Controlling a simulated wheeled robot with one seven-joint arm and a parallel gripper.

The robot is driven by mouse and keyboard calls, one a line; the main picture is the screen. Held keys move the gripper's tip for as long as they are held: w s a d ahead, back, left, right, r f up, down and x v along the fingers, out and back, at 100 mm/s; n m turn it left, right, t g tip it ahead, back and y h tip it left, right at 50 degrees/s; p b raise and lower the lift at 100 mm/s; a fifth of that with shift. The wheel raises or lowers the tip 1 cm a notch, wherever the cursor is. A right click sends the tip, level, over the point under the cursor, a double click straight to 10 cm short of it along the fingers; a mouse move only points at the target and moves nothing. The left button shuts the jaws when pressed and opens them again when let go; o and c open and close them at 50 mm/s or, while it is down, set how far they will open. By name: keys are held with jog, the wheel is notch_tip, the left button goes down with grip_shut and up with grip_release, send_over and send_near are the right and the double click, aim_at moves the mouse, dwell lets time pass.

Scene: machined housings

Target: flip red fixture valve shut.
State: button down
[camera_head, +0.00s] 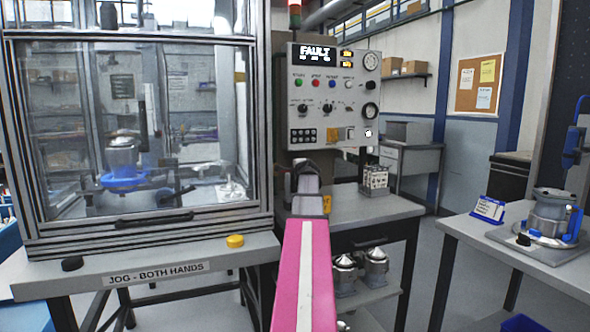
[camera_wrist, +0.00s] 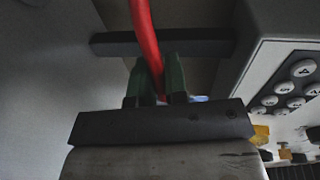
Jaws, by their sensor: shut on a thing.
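The red valve handle (camera_wrist: 145,30) shows in the wrist view as a slim, slightly curved red lever coming down from the top edge. My gripper (camera_wrist: 157,72) has its two dark green fingers closed on either side of the lever's lower part. The lever's lower end and the valve body are hidden behind the fingers and the gripper body. In the head view my gripper (camera_head: 307,168) is just below the control panel, at the back of the bench.
The control panel (camera_head: 333,95) reads FAULT and hangs just above my gripper; its keypad (camera_wrist: 290,85) is close on the right. A glazed enclosure (camera_head: 130,130) stands left. A small rack (camera_head: 375,180) sits right on the grey bench. A side table (camera_head: 500,250) holds a housing (camera_head: 550,215).

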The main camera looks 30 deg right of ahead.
jog(key=shift+f, duration=0.2)
dwell(0.4)
jog(key=c, duration=1.1)
grip_release()
jog(key=shift+c, duration=0.2)
jog(key=v, duration=1.1)
